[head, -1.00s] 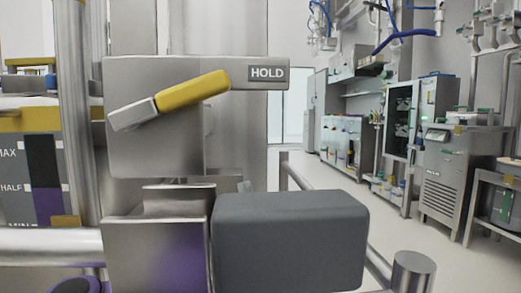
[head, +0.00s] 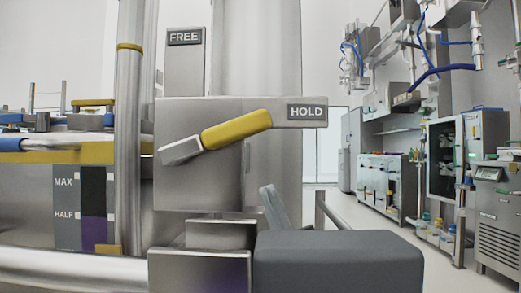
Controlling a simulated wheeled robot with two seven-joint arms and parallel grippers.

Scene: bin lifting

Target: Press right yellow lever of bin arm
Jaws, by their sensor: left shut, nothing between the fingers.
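The yellow lever (head: 236,130) is mounted on the metal face of the bin arm (head: 200,185). It slopes from a metal end at lower left up to its yellow grip at upper right. The grip's end lies just left of the HOLD label (head: 307,112). The FREE label (head: 185,37) is on a metal upright above the lever. I see nothing touching the lever. I cannot make out either of my grippers in the head view.
A dark grey block (head: 335,262) fills the lower middle. Behind it stands a slanted grey piece (head: 277,210) that I cannot identify. A gauge marked MAX and HALF (head: 80,205) is at left, beside a metal post (head: 128,130). Open floor and lab equipment lie at right.

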